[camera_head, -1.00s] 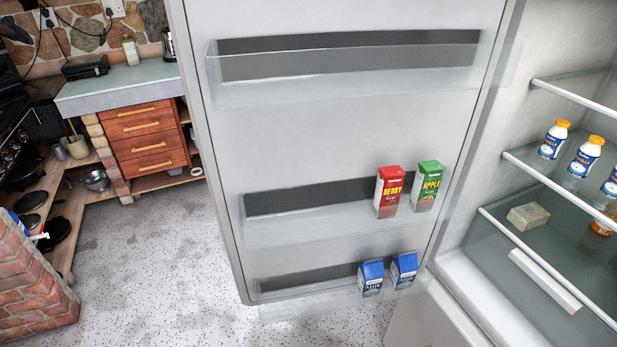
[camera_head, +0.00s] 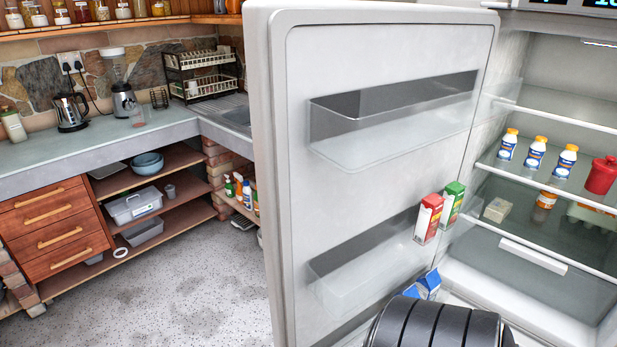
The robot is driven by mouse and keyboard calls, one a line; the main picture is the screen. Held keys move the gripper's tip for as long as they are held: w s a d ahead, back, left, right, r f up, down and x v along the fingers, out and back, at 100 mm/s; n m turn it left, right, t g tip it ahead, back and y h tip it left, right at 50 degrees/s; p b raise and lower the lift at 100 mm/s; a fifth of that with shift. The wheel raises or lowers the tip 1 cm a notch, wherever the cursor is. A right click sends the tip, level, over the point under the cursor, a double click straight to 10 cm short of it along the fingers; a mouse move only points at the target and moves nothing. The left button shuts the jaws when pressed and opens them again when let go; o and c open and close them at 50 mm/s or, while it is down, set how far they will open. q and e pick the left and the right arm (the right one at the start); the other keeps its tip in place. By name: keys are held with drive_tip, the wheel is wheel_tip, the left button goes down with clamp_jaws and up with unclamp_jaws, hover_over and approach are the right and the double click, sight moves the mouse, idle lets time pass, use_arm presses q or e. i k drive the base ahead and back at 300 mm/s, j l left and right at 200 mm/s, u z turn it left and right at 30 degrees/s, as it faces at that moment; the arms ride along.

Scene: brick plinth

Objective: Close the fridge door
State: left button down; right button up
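The fridge door (camera_head: 375,60) stands open, with its inner face and shelves toward me. Its free edge is at the left and its hinge side is at the right, next to the fridge body. Red and green cartons (camera_head: 428,218) stand on a door shelf, with blue milk cartons (camera_head: 424,284) below, partly hidden. The open fridge (camera_head: 560,85) shows at the right. A black ridged part of my arm is at the bottom, in front of the door's lower part. Neither gripper shows, so I cannot tell whether the arm touches the door.
White bottles (camera_head: 535,153), a red container (camera_head: 601,175) and an orange-lidded jar are on the fridge shelves. A counter (camera_head: 100,150) with wooden drawers (camera_head: 55,228) stands at the left. The speckled floor (camera_head: 190,285) between counter and door is clear.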

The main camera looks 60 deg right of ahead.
sight(361, 112)
drive_tip(key=i+j+z, duration=0.2)
drive_tip(key=i, duration=0.2)
drive_tip(key=i+j+z, duration=0.15)
drive_tip(key=i, duration=0.25)
drive_tip(key=i+z, duration=0.2)
drive_tip(key=z, duration=0.25)
drive_tip(key=i+z, duration=0.15)
drive_tip(key=z, duration=0.25)
drive_tip(key=i+z, duration=0.2)
drive_tip(key=z, duration=0.25)
drive_tip(key=i+j+z, duration=0.15)
drive_tip(key=z, duration=0.25)
drive_tip(key=i+j+z, duration=0.15)
drive_tip(key=z, duration=0.3)
